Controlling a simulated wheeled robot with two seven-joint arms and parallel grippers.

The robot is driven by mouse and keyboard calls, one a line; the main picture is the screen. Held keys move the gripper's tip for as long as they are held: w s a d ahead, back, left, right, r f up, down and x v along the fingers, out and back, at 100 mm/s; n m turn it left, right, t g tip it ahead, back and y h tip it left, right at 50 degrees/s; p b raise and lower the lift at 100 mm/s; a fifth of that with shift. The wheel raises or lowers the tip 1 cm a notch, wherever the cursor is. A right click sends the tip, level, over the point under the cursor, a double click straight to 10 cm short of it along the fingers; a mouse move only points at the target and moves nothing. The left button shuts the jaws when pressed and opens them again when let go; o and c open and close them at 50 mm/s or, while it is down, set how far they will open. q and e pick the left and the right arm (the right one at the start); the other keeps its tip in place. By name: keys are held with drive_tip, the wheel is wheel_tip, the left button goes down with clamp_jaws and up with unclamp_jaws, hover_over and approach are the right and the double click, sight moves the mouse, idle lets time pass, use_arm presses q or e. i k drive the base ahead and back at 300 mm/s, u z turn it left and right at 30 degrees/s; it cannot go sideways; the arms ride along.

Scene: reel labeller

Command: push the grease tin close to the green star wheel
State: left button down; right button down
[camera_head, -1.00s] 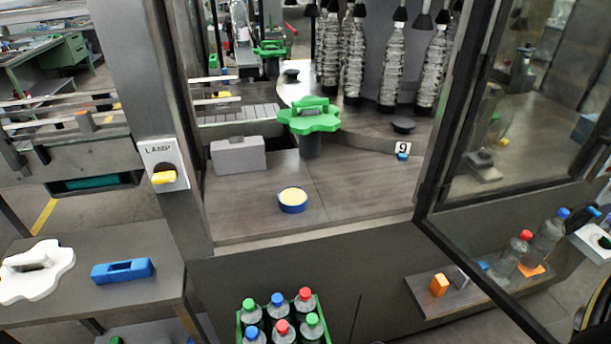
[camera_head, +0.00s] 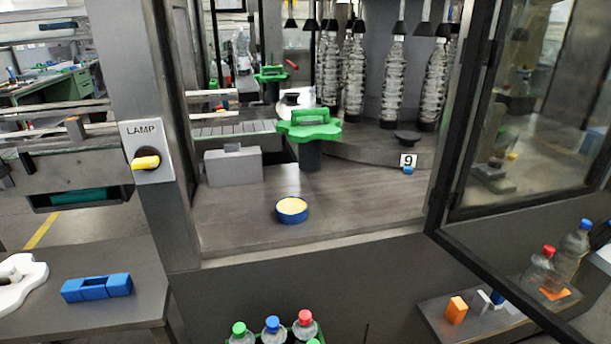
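The grease tin (camera_head: 291,210) is a low round blue tin with a pale yellow top. It stands upright on the grey deck (camera_head: 360,205) inside the machine, near the deck's front edge. The green star wheel (camera_head: 308,129) is a lobed green disc with a handle on top, mounted on a dark post. It stands behind the tin and slightly to its right, with a clear gap of bare deck between them. Neither of my grippers shows in the head view.
A grey block (camera_head: 233,167) stands left of the star wheel. A number 9 tag (camera_head: 408,160) with a small blue piece is at right. The open glass door frame (camera_head: 440,190) borders the right side; the lamp-switch post (camera_head: 147,150) borders the left. A bottle crate (camera_head: 291,338) is below.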

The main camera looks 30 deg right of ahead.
sight(291, 209)
drive_tip(key=k, duration=0.6)
drive_tip(key=z, duration=0.75)
drive_tip(key=i, duration=0.9)
drive_tip(key=z, duration=0.35)
